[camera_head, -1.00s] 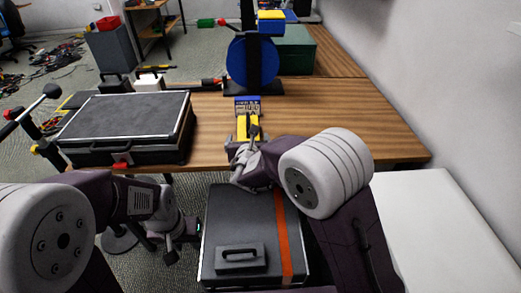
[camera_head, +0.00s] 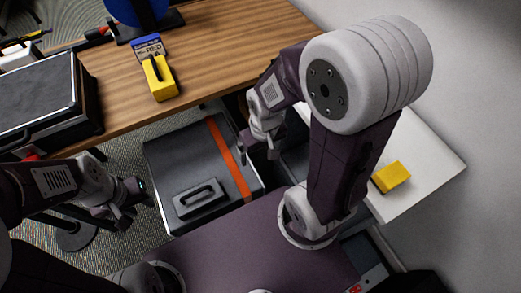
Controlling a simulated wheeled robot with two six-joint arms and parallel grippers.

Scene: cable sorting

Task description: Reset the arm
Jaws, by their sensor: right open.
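My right gripper (camera_head: 258,150) is open and hangs beside the right edge of the dark grey case with an orange stripe. No object shows in it. My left gripper (camera_head: 130,205) is at the lower left, to the left of that case; whether its jaws are open or shut is too small to tell. The yellow block-like object (camera_head: 161,80) stands on the wooden table below a blue-and-white label card (camera_head: 149,48), apart from both grippers.
The dark grey case (camera_head: 175,160) lies low in front of the wooden table (camera_head: 215,60). A black case (camera_head: 40,95) sits at the table's left. A white surface (camera_head: 430,165) at right bears a yellow block (camera_head: 390,176). A blue disc (camera_head: 135,8) stands at the back.

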